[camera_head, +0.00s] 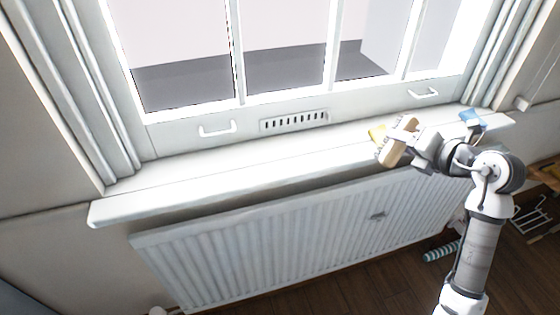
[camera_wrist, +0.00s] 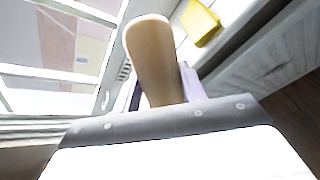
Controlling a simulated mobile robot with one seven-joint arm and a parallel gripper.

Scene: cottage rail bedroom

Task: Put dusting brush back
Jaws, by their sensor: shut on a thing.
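The dusting brush (camera_head: 398,143) is a pale wooden piece held in my gripper (camera_head: 413,149), just above the right part of the white windowsill (camera_head: 240,165). In the wrist view its rounded wooden handle (camera_wrist: 152,55) sticks up between my fingers, which are shut on it. Dark marks show along its left edge in the head view, but I cannot make out bristles clearly. I cannot tell whether the brush touches the sill.
A blue object (camera_head: 472,117) lies at the sill's right end. The left and middle sill are clear. A white radiator (camera_head: 290,245) stands below; window handles (camera_head: 217,130) project above.

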